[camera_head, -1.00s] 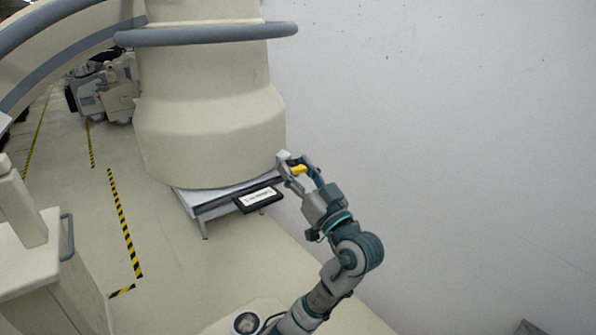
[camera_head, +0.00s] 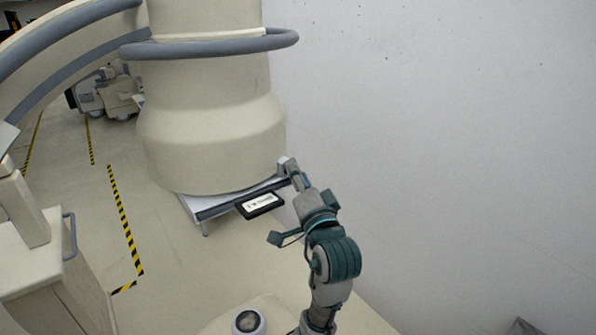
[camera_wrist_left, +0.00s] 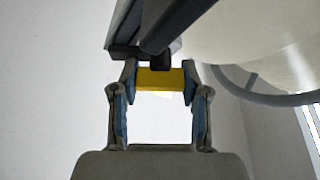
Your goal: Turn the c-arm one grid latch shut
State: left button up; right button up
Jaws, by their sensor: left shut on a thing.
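The c-arm (camera_head: 208,125) is a large cream column with a grey ring rail, beside the white wall. A pale tray-like ledge with a dark edge (camera_head: 215,211) sticks out under it. The yellow latch handle (camera_wrist_left: 160,79) shows in the left wrist view, against dark bars. My left gripper (camera_head: 288,166) is at the right end of the ledge by the wall. In the left wrist view its two fingers (camera_wrist_left: 160,82) are shut on the yellow handle, one at each end. In the head view the handle is hidden behind the gripper. My right gripper is not in view.
A black-framed label plate (camera_head: 260,204) hangs on the ledge's front, close to my arm. The white wall (camera_head: 450,130) stands right of the arm. A cream cart with a grey handle (camera_head: 69,236) is at the left. Floor with striped tape (camera_head: 124,220) is clear between.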

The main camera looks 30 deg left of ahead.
pick_arm(q)
jog(key=m+h, duration=0.1)
jog(key=m, duration=0.2)
jog(key=m+h, duration=0.1)
jog(key=m, duration=0.1)
jog(key=shift+r+m, duration=0.1)
jog(key=shift+m, duration=0.3)
jog(key=shift+w+m+g, duration=0.1)
jog(key=shift+m+g, duration=0.3)
jog(key=shift+m, duration=0.1)
jog(key=o, duration=1.2)
jog(key=shift+c, duration=0.2)
jog(key=shift+w+f, duration=0.25)
jog(key=shift+s+d, duration=0.1)
jog(key=shift+s, duration=0.05)
jog(key=v, duration=1.2)
jog(key=shift+r, duration=0.2)
